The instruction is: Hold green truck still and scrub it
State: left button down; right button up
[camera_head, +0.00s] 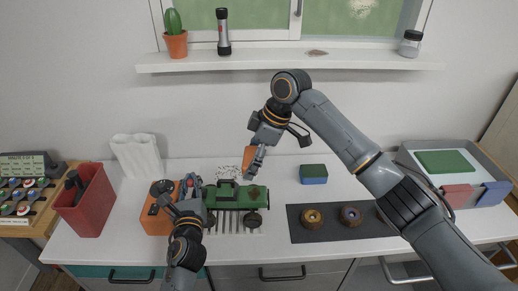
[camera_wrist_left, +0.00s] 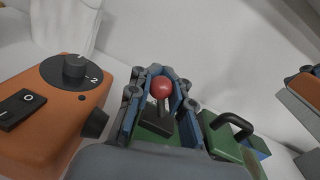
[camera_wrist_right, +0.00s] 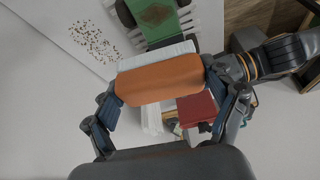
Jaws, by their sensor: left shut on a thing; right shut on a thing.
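The green truck (camera_head: 228,197) stands on the white counter, on a slatted strip; part of it shows in the left wrist view (camera_wrist_left: 222,137). A brown patch (camera_wrist_right: 157,14) marks its green top in the right wrist view. My left gripper (camera_head: 193,184) is at the truck's left end. Its fingers (camera_wrist_left: 160,95) are shut around a part with a red ball (camera_wrist_left: 161,87) on a black base. My right gripper (camera_head: 251,150) is shut on an orange brush (camera_wrist_right: 160,84) with white bristles, held above and behind the truck, seemingly apart from it.
An orange box with a dial and switch (camera_wrist_left: 62,105) stands close left of my left gripper. A red bin (camera_head: 88,205) is farther left. Brown crumbs (camera_wrist_right: 95,38) dot the counter behind the truck.

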aim_at(244, 193)
jog(key=f, duration=0.2)
jog(key=a+f, duration=0.1)
jog(key=shift+s+a+n, duration=0.1)
jog(key=shift+s+n, duration=0.3)
jog(key=shift+f, duration=2.2)
jog(key=shift+f, duration=0.6)
